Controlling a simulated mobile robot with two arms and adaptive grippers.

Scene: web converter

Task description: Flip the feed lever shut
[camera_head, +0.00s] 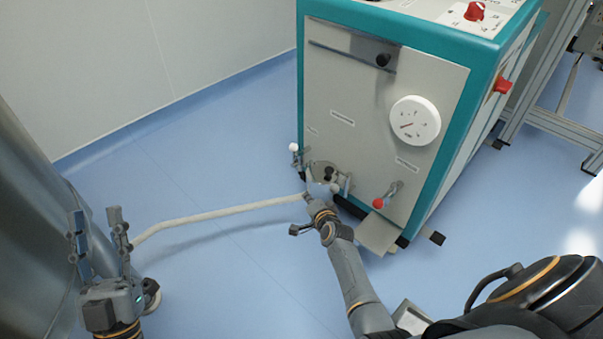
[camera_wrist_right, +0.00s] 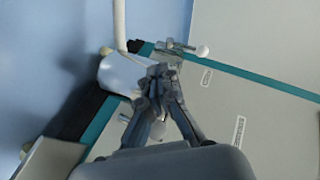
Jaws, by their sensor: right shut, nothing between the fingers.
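The machine's lower front panel bears a lever with a white ball knob (camera_head: 294,148) at its left edge and a lever with a red ball knob (camera_head: 378,203) further right. I cannot tell from labels which is the feed lever. The white knob also shows in the right wrist view (camera_wrist_right: 202,51). My right gripper (camera_head: 309,184) is at the hose fitting, below and right of the white knob. In the right wrist view its fingers (camera_wrist_right: 158,75) are closed together, just apart from that knob, and partly hide the fitting. My left gripper (camera_head: 95,213) is open and empty, far left of the machine.
A pale hose (camera_head: 220,212) runs from the machine's fitting leftward across the view to near my left gripper.

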